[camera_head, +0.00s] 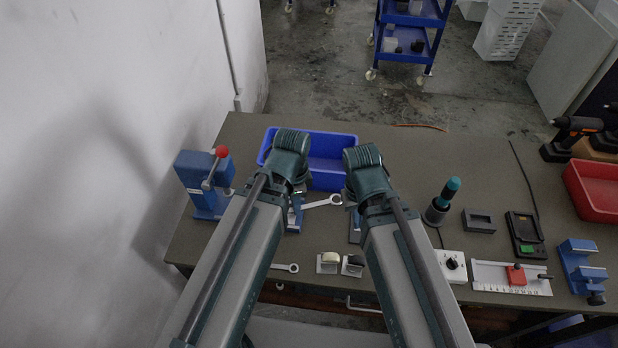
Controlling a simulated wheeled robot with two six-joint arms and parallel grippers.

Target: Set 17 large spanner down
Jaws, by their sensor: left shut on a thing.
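A silver spanner (322,202) with a ring end pointing right sticks out from my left gripper (295,218), which is shut on it. The spanner's other end is hidden at the gripper. It shows over the table in front of the blue bin; I cannot tell whether it touches the table. My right gripper (354,228) is just right of the ring end, mostly hidden behind its own arm, so its jaws cannot be read. A second spanner (288,267) lies near the table's front edge, partly hidden by my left arm. No size marking is readable.
A blue bin (333,146) stands behind my grippers. A blue press with a red knob (204,180) is at the left. Two small blocks (328,262) sit at the front edge. A teal tool (442,203), chargers, a white ruler fixture (490,275) and a red bin (594,190) fill the right.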

